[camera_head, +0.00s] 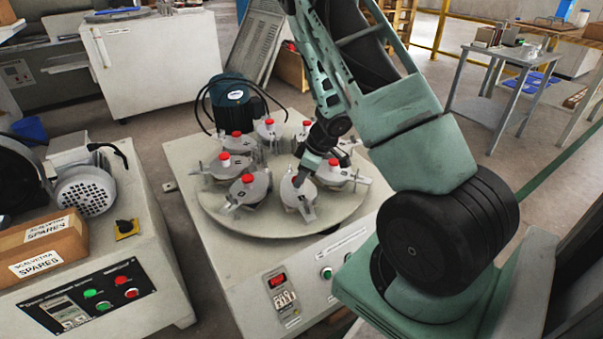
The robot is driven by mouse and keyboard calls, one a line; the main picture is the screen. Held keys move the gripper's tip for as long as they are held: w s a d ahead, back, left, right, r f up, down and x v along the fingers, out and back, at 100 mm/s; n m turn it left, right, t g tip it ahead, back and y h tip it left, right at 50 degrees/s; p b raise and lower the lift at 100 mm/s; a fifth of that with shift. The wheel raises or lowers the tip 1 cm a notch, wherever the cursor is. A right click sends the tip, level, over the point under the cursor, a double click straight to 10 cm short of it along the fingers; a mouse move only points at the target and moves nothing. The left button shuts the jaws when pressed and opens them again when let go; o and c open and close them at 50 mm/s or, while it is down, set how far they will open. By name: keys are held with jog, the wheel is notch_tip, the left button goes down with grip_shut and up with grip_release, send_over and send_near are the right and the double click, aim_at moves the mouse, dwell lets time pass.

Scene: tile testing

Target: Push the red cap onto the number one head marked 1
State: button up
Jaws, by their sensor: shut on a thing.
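A round grey turntable (225,215) carries a ring of grey metal heads, several of them topped with red caps. My gripper (303,175) comes down from the upper right over the front head (299,196). Its fingers are shut at the top of that head, and a bit of red cap (297,180) shows at their tips. Whether the cap sits fully on the head is too small to tell. A capped head (246,189) stands just to the left, and another (331,174) just to the right. The number marks on the heads are not readable.
A dark motor (231,97) with black cables stands behind the turntable. The machine's front panel (282,295) has buttons and a display. A cabinet at the left holds a spares box (42,246) and another motor (87,190). A metal table (500,55) stands at the back right.

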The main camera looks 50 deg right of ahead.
dwell(0.3)
jog(key=o, duration=1.5)
jog(key=shift+r, duration=0.15)
jog(key=shift+r+p, duration=3.35)
jog(key=shift+p, duration=1.3)
grip_shut()
